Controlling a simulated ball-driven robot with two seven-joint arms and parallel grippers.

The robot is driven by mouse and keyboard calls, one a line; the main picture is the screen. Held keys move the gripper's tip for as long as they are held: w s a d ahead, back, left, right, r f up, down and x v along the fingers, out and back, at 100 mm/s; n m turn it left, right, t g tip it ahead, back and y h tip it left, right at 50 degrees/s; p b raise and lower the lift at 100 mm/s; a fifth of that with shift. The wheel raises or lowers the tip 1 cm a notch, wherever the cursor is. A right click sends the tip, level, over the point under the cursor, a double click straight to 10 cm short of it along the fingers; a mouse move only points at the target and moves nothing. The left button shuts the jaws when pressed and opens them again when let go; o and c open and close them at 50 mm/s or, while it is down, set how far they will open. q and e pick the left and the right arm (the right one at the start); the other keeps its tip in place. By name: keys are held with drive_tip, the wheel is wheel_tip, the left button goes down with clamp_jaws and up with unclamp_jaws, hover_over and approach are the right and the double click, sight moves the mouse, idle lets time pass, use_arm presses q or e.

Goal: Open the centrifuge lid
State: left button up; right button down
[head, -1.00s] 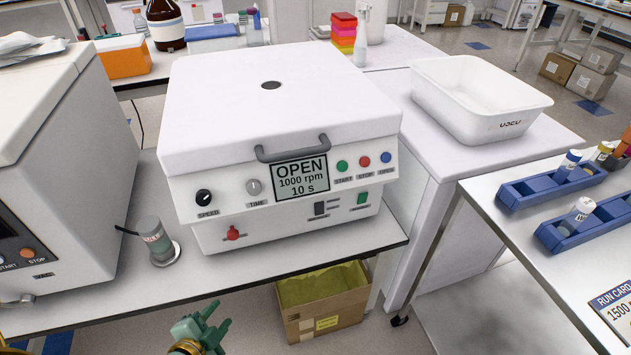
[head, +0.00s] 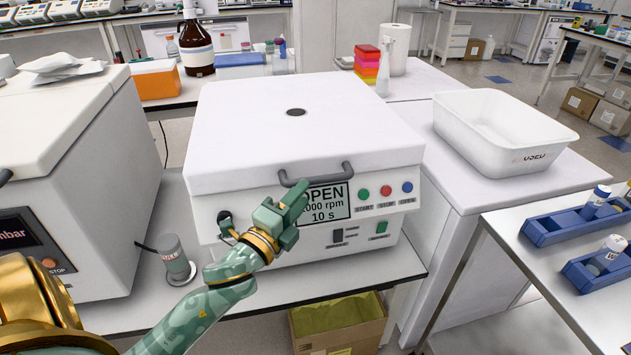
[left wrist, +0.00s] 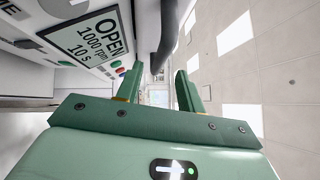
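The white centrifuge (head: 300,115) stands on the bench with its lid (head: 245,115) down. A grey bar handle (head: 330,177) is on the lid's front edge. The front display (head: 335,208) reads OPEN, 1000 rpm, 10 s; it also shows in the left wrist view (left wrist: 90,42). My left gripper (head: 297,193) is in front of the centrifuge, just below the handle, partly covering the display. In the left wrist view its two fingers (left wrist: 158,85) are apart with nothing between them, and the dark handle (left wrist: 168,42) lies just ahead of them. My right gripper is not in view.
A grey-lidded jar (head: 176,258) stands left of the centrifuge, next to another white instrument (head: 75,150). A white tub (head: 500,130) is on the right bench. Blue racks (head: 555,225) with bottles are farther right. A cardboard box (head: 340,325) is below.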

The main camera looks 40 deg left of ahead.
sight(312, 184)
use_arm(q)
drive_tip(key=w, duration=0.6)
drive_tip(key=shift+a+r+b, duration=0.2)
drive_tip(key=shift+r+b, duration=0.15)
drive_tip(key=shift+r, duration=0.05)
clamp_jaws()
